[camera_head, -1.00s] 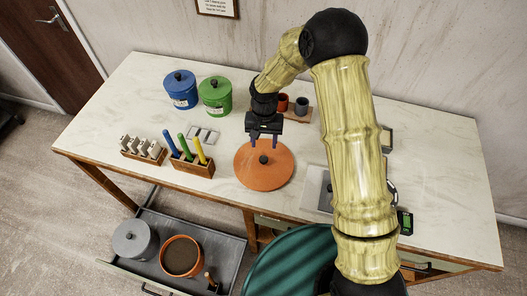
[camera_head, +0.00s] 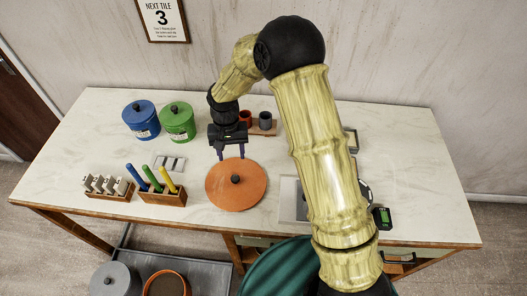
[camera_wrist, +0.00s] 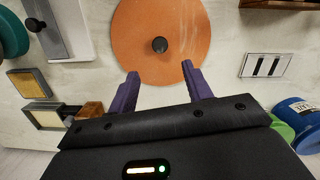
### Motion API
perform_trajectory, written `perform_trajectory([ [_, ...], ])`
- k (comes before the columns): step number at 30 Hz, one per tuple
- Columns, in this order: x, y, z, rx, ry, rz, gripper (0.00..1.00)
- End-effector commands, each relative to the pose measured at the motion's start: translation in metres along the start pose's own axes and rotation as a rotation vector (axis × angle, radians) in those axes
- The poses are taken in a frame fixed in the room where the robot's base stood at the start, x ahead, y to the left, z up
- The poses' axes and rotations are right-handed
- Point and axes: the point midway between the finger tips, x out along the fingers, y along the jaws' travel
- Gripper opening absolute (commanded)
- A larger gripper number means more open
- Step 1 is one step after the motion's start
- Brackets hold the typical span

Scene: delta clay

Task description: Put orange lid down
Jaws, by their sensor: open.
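The orange lid (camera_head: 222,193) is a flat round disc with a dark knob (camera_head: 236,180) at its centre. It lies on the white table top. It also shows in the wrist view (camera_wrist: 150,32), with its knob beyond my fingertips. My gripper (camera_head: 231,155) is open and empty, with its two purple fingers apart, just behind the lid's far edge in the head view. In the wrist view my gripper (camera_wrist: 161,72) has nothing between its fingers. An orange pot (camera_head: 166,285) without a lid, holding dark contents, stands in the grey drawer at the lower left.
Blue (camera_head: 140,119) and green (camera_head: 177,122) lidded canisters stand behind left. A wooden holder with coloured tools (camera_head: 162,197) and a rack of pale pieces (camera_head: 108,187) stand left of the lid. Small cups (camera_head: 265,120) stand behind. A grey lidded pot (camera_head: 115,280) sits in the drawer.

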Motion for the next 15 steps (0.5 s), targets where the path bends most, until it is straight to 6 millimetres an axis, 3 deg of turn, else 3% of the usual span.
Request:
perform_trajectory([
  [4,-0.003,0.004,0.001,0.001,0.005,0.000,0.50],
  [7,-0.014,0.019,0.005,0.000,0.026,-0.003,0.50],
  [11,-0.039,0.057,0.018,0.002,0.074,-0.008,0.50],
  [15,-0.066,0.105,0.044,0.008,0.142,-0.012,0.50],
])
